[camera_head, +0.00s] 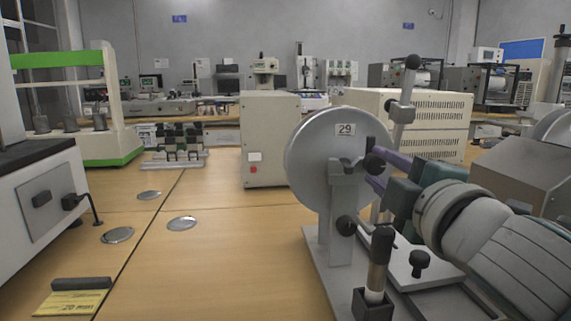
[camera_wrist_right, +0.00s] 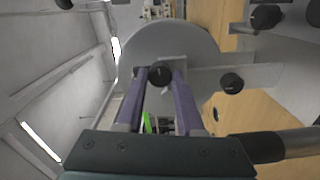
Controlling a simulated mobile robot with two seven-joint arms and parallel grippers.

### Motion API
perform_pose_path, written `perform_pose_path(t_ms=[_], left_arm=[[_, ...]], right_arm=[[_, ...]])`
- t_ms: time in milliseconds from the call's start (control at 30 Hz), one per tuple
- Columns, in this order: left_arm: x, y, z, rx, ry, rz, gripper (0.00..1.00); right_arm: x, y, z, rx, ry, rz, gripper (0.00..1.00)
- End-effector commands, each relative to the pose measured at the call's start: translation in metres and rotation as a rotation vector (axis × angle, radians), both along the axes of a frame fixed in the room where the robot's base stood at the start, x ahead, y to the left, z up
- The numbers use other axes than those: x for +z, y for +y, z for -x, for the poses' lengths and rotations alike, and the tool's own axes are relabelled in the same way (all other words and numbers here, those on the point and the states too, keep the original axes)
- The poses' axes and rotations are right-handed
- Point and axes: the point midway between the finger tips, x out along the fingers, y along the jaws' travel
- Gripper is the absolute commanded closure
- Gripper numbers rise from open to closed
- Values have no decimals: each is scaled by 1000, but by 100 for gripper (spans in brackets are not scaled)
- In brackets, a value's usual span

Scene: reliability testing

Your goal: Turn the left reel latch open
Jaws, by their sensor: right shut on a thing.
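The left reel is a large grey disc (camera_head: 315,160) with a "29" label, upright on a grey post in the head view. It also shows in the right wrist view (camera_wrist_right: 165,40). Its latch, a small black knob (camera_head: 375,161), is at the disc's right side, on top of the post. My right gripper (camera_head: 373,171) reaches in from the right with purple fingers. In the right wrist view the fingertips (camera_wrist_right: 160,76) are shut on either side of the round black latch knob (camera_wrist_right: 160,74). My left gripper is not in view.
A lower black knob (camera_head: 346,225) sits on the reel post. Cream boxes (camera_head: 270,139) stand behind the reel.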

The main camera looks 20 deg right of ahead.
Motion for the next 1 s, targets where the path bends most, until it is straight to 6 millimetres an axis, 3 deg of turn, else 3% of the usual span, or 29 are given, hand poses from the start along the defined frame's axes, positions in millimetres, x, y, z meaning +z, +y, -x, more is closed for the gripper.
perform_pose_path(t_ms=[533, 567, 800, 1000], left_arm=[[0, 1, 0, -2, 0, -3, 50], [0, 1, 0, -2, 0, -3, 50], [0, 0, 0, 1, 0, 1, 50], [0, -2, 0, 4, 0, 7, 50]], right_arm=[[0, 0, 0, 0, -6, -27, 100], [0, 0, 0, 0, -6, -27, 62], [0, 0, 0, 0, -5, -26, 35], [0, 0, 0, 0, -6, -24, 33]])
